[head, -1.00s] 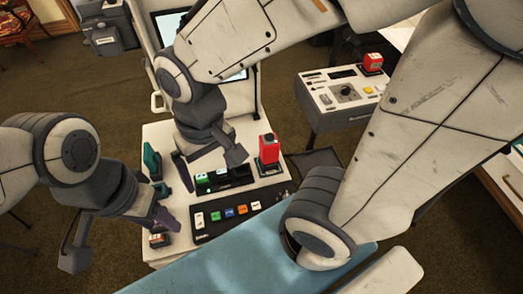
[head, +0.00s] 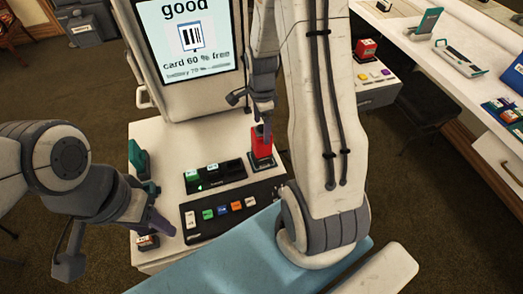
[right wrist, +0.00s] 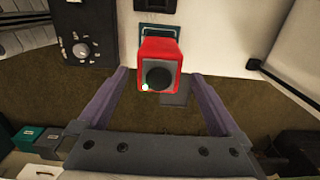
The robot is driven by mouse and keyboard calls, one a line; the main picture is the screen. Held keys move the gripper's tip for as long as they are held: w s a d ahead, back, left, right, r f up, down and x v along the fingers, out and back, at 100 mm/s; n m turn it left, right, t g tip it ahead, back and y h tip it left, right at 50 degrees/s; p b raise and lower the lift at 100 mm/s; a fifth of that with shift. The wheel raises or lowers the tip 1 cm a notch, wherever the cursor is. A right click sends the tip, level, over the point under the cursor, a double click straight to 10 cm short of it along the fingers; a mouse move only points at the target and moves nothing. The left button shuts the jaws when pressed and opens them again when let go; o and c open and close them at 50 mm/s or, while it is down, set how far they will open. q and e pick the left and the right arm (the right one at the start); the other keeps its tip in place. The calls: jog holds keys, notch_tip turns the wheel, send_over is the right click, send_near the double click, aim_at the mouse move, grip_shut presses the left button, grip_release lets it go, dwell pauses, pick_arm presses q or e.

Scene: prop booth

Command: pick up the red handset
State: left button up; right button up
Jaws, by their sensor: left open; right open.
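The red handset (head: 261,146) stands upright at the right of the white console top (head: 158,138). It also shows in the right wrist view (right wrist: 160,52), with a round dark knob on its near end. My right gripper (head: 252,110) is open at the handset's upper end. In the right wrist view its purple fingers (right wrist: 160,78) are spread on either side of the handset, with gaps visible; contact cannot be told. My left gripper (head: 114,240) is open and empty at the console's left front.
A screen (head: 190,38) stands behind the console. A green device (head: 138,158), a dark card unit (head: 216,176) and a button strip (head: 228,208) share the console. Another red block (head: 366,48) sits on a control box at the right. A white counter (head: 425,75) runs along the right.

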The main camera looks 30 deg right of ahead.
aim_at(262, 145)
jog(key=shift+a+f+p, duration=0.1)
jog(key=shift+f+p, duration=0.45)
jog(key=shift+f, duration=2.2)
grip_shut()
